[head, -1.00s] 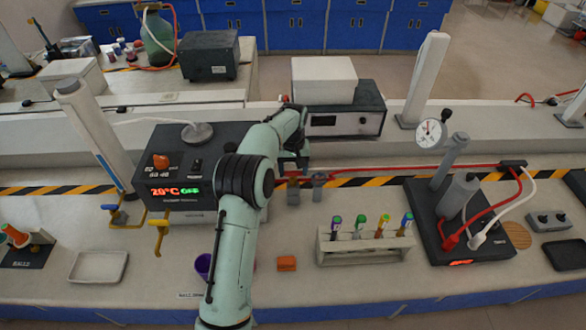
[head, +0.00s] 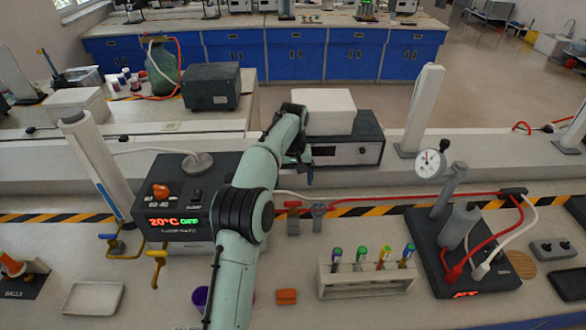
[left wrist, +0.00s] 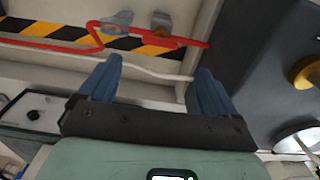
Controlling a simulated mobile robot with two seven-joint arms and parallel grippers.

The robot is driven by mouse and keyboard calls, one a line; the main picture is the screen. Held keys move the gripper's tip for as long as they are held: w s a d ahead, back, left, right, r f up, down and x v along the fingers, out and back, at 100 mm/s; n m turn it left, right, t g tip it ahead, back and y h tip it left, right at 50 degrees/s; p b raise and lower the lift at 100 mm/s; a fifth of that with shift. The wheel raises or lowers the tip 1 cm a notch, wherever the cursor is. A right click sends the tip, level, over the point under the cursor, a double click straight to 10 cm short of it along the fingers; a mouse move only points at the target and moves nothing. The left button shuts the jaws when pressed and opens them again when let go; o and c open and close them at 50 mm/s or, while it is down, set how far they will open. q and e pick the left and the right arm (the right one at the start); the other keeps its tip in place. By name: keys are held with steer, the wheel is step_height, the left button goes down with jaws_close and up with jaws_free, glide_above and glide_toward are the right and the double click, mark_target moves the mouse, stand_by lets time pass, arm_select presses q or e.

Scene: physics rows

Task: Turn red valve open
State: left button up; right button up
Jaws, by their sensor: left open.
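The red valve (head: 292,206) has a red handle over a grey body and stands on the bench at the left end of the red line, beside a similar grey fitting (head: 318,212). My left gripper (head: 307,172) is open and empty, above and behind the valve in the head view and apart from it. Its jaws are partly hidden by my arm. In the left wrist view the two blue fingers (left wrist: 156,82) are spread with nothing between them. The red handle (left wrist: 178,41) shows beyond them, near the top. My right gripper is out of view.
A heater box (head: 185,205) reading 20°C OFF stands to the left. A rack of tubes (head: 366,279) and an orange block (head: 286,296) are in front. A grey instrument (head: 352,150) with a white box is behind. A stirrer base (head: 480,280) is right.

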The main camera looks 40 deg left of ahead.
arm_select(q)
steer(key=shift+r, duration=2.1)
